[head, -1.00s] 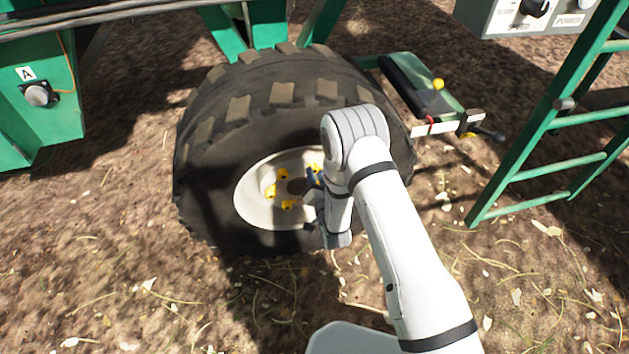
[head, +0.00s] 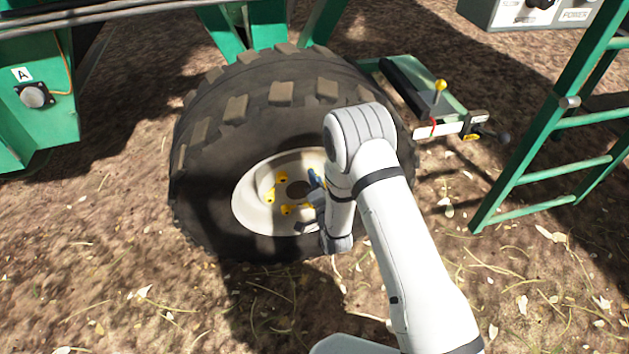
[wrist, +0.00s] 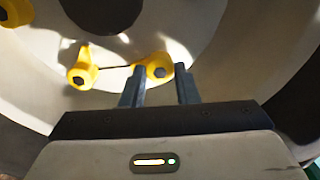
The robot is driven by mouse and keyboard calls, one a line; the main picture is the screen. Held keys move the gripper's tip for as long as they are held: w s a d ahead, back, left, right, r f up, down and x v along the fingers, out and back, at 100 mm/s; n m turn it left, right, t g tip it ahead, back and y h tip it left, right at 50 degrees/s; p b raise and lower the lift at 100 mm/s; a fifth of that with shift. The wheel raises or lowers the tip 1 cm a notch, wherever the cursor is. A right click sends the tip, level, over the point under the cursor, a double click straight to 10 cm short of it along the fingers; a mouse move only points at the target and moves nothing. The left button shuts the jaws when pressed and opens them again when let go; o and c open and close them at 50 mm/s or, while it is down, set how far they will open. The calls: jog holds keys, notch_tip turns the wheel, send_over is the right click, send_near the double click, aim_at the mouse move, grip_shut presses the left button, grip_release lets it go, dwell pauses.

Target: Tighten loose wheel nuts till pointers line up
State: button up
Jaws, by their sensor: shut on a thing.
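The wheel's pale rim (head: 249,198) sits in a large black tyre (head: 225,135). Several yellow nut pointers (head: 281,177) ring the dark centre hole. In the wrist view one yellow pointer (wrist: 158,65) is between the two fingertips of my gripper (wrist: 160,82), which is shut on it. Another yellow pointer (wrist: 82,75) lies just left of it, its tip aimed upward. A third one (wrist: 15,11) is at the upper left corner. In the head view my gripper (head: 316,190) is at the rim's right side, and my arm hides part of the wheel.
A green ladder (head: 545,135) stands at the right. A green drawbar part with a yellow-knobbed lever (head: 439,86) is behind the tyre. A grey control box (head: 530,12) is at the top right. Open straw-strewn ground (head: 110,270) lies in front.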

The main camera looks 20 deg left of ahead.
jog(key=shift+s+a+f, duration=0.1)
jog(key=shift+s, duration=0.1)
jog(key=o, duration=1)
jog(key=shift+w, duration=0.1)
jog(key=shift+c, duration=0.2)
jog(key=p+v, duration=0.1)
jog(key=v, duration=0.7)
jog(key=shift+p, duration=0.3)
